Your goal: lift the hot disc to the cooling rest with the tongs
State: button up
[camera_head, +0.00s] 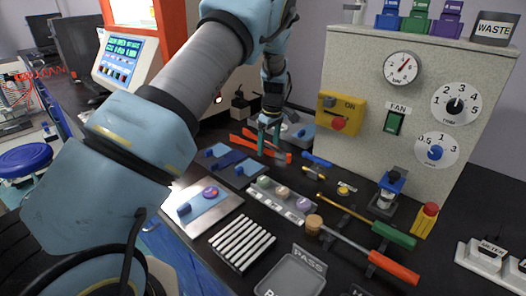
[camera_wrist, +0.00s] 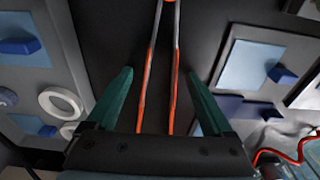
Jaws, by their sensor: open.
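The tongs (camera_head: 275,155), with orange-red handles, lie on the dark bench under my gripper (camera_head: 268,140). In the wrist view the tongs (camera_wrist: 160,70) are two thin grey and red arms meeting at an orange end. They run between the green fingers of my gripper (camera_wrist: 157,88), which is open, with a gap on each side. A small purple-pink disc (camera_head: 211,192), which may be the hot disc, lies on a blue sheet on a metal plate (camera_head: 222,211). A rack of white bars (camera_head: 242,243), possibly the cooling rest, stands in front of it.
A light tray (camera_head: 296,218) holds several small discs. Tools with a green handle (camera_head: 393,236) and an orange handle (camera_head: 393,268) lie at the right. A grey panel box (camera_head: 370,70) with gauges stands behind. Blue blocks on sheets flank the tongs.

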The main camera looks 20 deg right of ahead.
jog(key=shift+f, duration=0.15)
jog(key=c, duration=0.7)
notch_tip(320, 180, up, 12)
jog(key=p, duration=0.7)
